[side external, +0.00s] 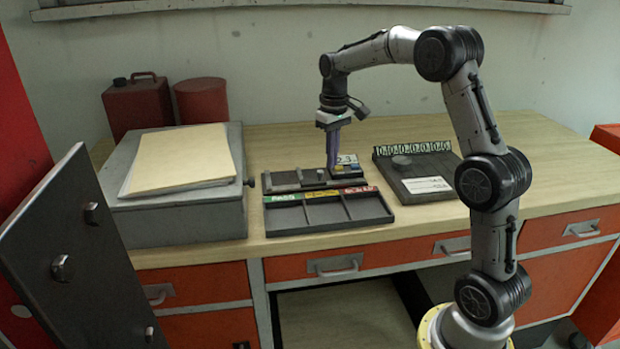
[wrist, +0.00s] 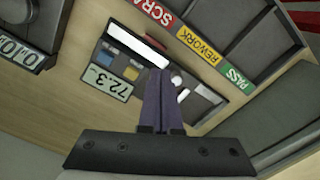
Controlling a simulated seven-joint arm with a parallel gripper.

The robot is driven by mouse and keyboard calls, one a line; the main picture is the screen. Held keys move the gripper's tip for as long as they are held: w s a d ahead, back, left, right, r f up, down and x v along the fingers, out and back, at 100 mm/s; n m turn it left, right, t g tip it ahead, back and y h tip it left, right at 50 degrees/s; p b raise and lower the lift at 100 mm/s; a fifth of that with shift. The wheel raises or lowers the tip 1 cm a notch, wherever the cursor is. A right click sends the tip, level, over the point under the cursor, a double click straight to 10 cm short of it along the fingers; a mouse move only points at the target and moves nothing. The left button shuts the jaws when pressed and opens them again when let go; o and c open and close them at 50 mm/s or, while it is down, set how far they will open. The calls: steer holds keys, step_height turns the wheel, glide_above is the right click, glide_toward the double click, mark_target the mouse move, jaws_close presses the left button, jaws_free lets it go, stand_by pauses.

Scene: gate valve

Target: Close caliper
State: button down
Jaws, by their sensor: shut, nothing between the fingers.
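The caliper (side external: 310,181) is a dark tool lying on the bench behind the labelled tray. Its display (wrist: 107,82) looks to read 72.3, seen turned over in the wrist view, with a blue and a yellow button beside it. A pale bar (wrist: 135,44) runs along the caliper. My gripper (side external: 331,166) points down over the caliper near its display end. In the wrist view my gripper (wrist: 161,72) has its two purple fingers together, with nothing between them. The fingertips overlap the caliper, hiding part of it; I cannot tell whether they touch it.
The tray (side external: 330,228) with PASS, REWORK and SCRAP labels stands in front. A dark board (side external: 420,168) with a row of digits lies to the right. A grey box (side external: 180,218) bearing a folder (side external: 180,160) stands left. The bench (side external: 550,165) is clear at far right.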

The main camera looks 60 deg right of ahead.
steer(key=shift+f, duration=0.1)
stand_by(0.3)
steer(key=shift+f, duration=1.8)
